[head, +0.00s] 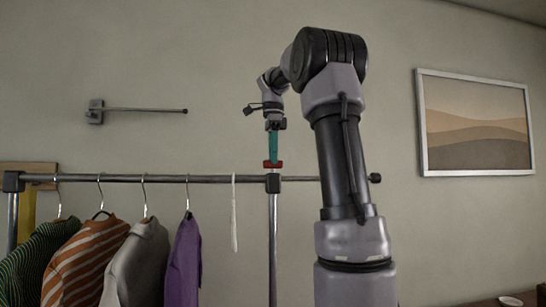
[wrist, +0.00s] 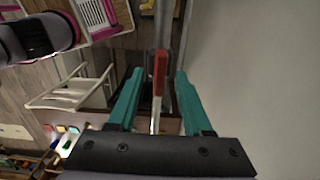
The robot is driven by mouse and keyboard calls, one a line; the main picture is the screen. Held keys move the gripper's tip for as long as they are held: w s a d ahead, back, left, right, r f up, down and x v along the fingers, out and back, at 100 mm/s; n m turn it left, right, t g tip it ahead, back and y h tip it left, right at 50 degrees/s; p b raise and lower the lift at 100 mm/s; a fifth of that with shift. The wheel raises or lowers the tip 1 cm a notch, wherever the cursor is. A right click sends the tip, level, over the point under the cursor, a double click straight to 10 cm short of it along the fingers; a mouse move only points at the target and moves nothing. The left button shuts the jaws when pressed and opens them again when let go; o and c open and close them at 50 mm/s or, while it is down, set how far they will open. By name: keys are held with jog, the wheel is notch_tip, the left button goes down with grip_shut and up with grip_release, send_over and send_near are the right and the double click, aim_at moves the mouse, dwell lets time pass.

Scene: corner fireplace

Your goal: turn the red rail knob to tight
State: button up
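The red rail knob (head: 273,164) sits on top of the dark joint where the clothes rail (head: 225,178) meets its upright post. My gripper (head: 273,157) points straight down at the knob, its teal fingertips right at knob height or just above. In the wrist view the knob (wrist: 159,70) shows as a long red bar lying between the two fingers, in line with them. My gripper (wrist: 159,72) is open there, with a gap on each side of the knob. I cannot tell how far down the fingertips reach. No tight marking is readable.
Several garments (head: 130,255) hang on the rail at left, and a white strip (head: 234,212) hangs near the post. A wall bar (head: 145,109) is at upper left and a framed picture (head: 475,122) at right. A white chair (wrist: 75,90) stands below.

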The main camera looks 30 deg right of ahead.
notch_tip(320, 180, up, 11)
jog(key=shift+f, duration=0.15)
dwell(0.5)
dwell(0.4)
jog(key=s+a+f+n+t, duration=0.2)
jog(key=s+a+f+n, duration=0.2)
jog(key=f, duration=0.5)
jog(key=s+a+f+n+t+y, duration=0.1)
jog(key=s+a+f+n+t, duration=0.1)
jog(key=s+a+f+n, duration=0.3)
jog(key=s+a+f+n+t+y, duration=0.1)
jog(key=s+a+f+n+t, duration=0.2)
jog(key=s+f+n, duration=0.5)
notch_tip(320, 180, down, 5)
jog(key=shift+s+a+f, duration=0.15)
jog(key=shift+s+a, duration=0.55)
jog(key=shift+s, duration=0.55)
